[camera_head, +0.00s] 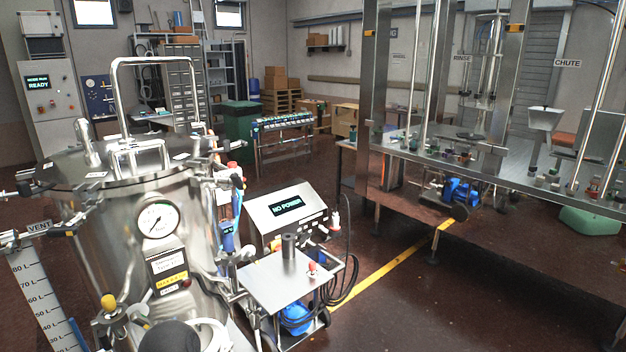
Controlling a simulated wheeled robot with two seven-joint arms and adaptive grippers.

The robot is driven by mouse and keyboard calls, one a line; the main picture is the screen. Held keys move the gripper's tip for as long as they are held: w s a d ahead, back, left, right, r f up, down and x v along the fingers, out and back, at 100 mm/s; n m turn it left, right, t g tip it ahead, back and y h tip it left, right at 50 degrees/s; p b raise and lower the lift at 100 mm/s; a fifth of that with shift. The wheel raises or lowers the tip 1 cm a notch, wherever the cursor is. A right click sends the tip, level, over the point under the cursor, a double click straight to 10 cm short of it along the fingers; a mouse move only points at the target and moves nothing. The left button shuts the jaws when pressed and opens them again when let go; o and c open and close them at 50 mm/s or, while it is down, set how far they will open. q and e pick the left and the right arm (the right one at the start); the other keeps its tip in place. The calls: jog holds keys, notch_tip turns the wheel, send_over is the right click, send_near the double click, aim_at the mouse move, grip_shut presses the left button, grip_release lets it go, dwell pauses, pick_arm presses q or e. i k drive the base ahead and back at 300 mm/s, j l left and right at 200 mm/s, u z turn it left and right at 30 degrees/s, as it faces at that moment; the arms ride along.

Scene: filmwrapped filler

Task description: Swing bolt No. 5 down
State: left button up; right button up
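A steel pressure tank (90,235) with a closed lid (75,170) stands at the left. A tall bent handle (150,60) rises over the lid. Small white labels sit around the lid's rim, too small to read. Bolt hardware sticks out from the rim at the left (22,191) and at the right (222,181). I cannot tell which bolt is No. 5, nor whether it is up or down. I make out neither gripper. A dark rounded part and a white curved part at the bottom edge may be mine, but show no fingers.
A pressure gauge (158,220) is on the tank's front. A cart (285,280) with a "NO POWER" display box (287,212) stands close at its right. A steel filling bench (480,170) is at the right. Dark floor (430,300) is clear at the lower right.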

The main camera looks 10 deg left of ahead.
aim_at(218, 181)
jog(key=i, duration=0.45)
jog(key=i+l+u, duration=0.1)
jog(key=i, duration=0.35)
